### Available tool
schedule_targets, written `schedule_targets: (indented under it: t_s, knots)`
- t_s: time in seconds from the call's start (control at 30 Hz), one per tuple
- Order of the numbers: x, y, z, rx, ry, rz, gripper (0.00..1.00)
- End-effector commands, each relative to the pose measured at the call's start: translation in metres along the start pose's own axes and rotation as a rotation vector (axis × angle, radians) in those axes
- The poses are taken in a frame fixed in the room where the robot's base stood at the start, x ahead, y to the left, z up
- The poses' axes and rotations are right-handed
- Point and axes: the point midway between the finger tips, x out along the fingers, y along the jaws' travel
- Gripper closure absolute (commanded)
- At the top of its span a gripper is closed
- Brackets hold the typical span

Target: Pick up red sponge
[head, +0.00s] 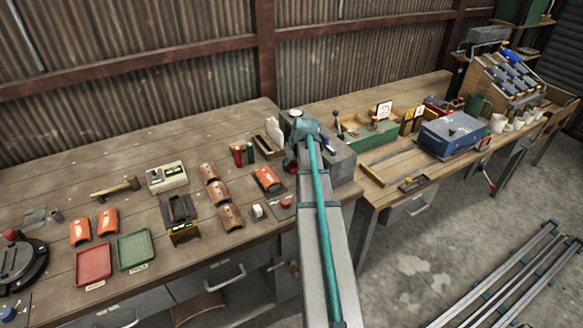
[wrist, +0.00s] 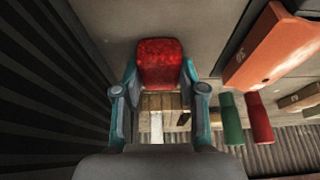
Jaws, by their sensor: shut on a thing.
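The red sponge (wrist: 160,60) is a speckled red block in the wrist view, between the two teal fingers of my gripper (wrist: 159,80). The fingers press on its left and right sides, so my gripper is shut on it. In the head view my gripper (head: 304,130) is over the back of the workbench, beside a grey metal block.
The grey block (head: 340,163) stands close right of my gripper. Red and green cylinders (wrist: 232,118) and an orange curved tile (wrist: 272,48) are close by. Curved tiles, a red tray (head: 93,264) and a green tray (head: 135,249) lie left. A blue box (head: 450,134) stands right.

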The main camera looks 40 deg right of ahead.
Motion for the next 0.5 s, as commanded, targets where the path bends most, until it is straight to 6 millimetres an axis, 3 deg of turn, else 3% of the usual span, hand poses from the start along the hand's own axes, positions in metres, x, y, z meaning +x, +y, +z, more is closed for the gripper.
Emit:
schedule_targets:
  t_s: [0.5]
  knots:
    - [-0.013, 0.0, -0.006, 0.0, 0.002, 0.001, 0.83]
